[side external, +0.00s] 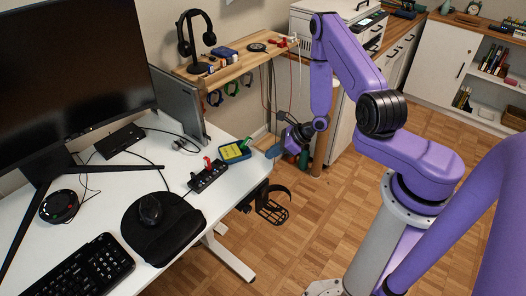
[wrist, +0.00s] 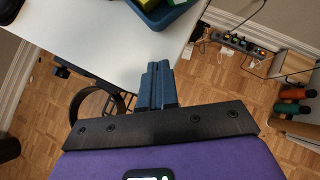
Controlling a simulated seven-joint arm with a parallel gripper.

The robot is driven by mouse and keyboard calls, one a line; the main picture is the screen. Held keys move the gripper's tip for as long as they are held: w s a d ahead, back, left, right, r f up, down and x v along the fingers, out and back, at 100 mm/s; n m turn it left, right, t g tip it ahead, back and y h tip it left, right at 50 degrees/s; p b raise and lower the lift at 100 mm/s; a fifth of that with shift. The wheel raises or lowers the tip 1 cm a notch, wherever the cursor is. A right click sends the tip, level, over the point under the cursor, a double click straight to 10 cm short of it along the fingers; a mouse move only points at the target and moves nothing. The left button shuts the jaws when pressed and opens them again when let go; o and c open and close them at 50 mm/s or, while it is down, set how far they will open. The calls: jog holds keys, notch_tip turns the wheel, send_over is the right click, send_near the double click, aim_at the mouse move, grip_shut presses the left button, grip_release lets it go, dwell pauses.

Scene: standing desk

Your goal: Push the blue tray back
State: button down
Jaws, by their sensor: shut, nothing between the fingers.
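The blue tray (side external: 236,158) sits near the right edge of the white desk (side external: 170,205) and holds yellow and green things. Part of the blue tray (wrist: 150,17) also shows at the top of the wrist view, cut off by the frame. My gripper (side external: 270,153) is just right of the tray in the side view, apart from it. In the wrist view my gripper (wrist: 158,66) has its blue fingers together, pointing towards the tray, with a gap between. The fingers hold nothing.
A black power strip (side external: 208,177) with a red item lies left of the tray. A laptop (side external: 178,103) stands behind it. A wooden shelf (side external: 232,65) with headphones is further back. A black wire holder (side external: 272,205) hangs by the desk's right edge.

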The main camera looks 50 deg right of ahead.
jog(key=v, duration=1)
jog(key=s+a+r+n+g+y, duration=0.2)
jog(key=a+r+n+g, duration=0.2)
jog(key=a+r+n, duration=0.35)
jog(key=s+a+r+n+g+y, duration=0.25)
jog(key=a+r+n+g, duration=0.25)
jog(key=a+n, duration=0.5)
jog(key=s+d+r+n+h, duration=0.1)
jog(key=s+r+n+h, duration=0.3)
jog(key=s+n, duration=0.4)
jog(key=s+d+r+n+t+h, duration=0.1)
jog(key=s+r+n+h, duration=0.4)
jog(key=n, duration=1.1)
jog(key=shift+s+d+r+t, duration=0.25)
jog(key=shift+s+t, duration=0.05)
jog(key=shift+s, duration=1.5)
jog(key=shift+n, duration=0.25)
